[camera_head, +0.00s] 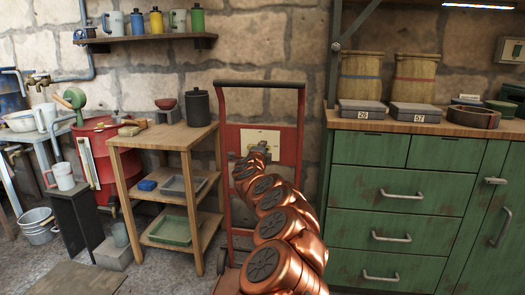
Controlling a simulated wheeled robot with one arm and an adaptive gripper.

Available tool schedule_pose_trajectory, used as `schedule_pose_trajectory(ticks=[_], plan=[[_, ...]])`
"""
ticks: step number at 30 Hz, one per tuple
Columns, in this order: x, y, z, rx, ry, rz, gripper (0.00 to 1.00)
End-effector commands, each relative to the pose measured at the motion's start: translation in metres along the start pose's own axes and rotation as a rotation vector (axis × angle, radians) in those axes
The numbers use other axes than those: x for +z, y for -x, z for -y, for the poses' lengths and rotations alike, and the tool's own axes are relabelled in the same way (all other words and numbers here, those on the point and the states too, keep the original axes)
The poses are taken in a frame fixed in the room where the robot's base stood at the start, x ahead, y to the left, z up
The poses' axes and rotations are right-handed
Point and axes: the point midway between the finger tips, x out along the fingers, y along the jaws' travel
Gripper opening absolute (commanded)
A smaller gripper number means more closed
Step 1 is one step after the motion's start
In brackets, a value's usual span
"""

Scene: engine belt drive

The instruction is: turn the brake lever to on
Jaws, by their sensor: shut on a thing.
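A cream plate (272,136) is mounted on the red panel of a red upright frame with a dark top bar. My copper-coloured arm reaches up to this plate from the lower middle. My gripper (254,153) is at the lower left part of the plate, shut on the brake lever. The gripper and arm hide most of the lever, so its angle and any on or off marking cannot be made out.
A wooden shelf table (162,136) with a dark canister (198,107) stands close on the left. A green drawer cabinet (385,202) stands close on the right. The stone wall is right behind the red frame (227,105). Some floor is free at lower left.

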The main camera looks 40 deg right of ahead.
Motion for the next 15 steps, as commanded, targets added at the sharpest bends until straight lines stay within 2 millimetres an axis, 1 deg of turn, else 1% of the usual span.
schedule_pose_trajectory(ticks=[1, 6, 7, 14, 15], plan=[[-0.0032, -0.0007, -0.0005, 0.001, -0.003, -0.006, 0.00], [-0.0033, -0.0008, -0.0005, 0.001, -0.002, -0.006, 0.00], [-0.0033, -0.0008, -0.0005, 0.001, -0.002, -0.006, 0.22], [-0.0007, -0.0001, -0.0004, 0.000, 0.000, -0.002, 0.46], [-0.0004, -0.0001, -0.0003, 0.000, 0.000, -0.001, 0.46]])
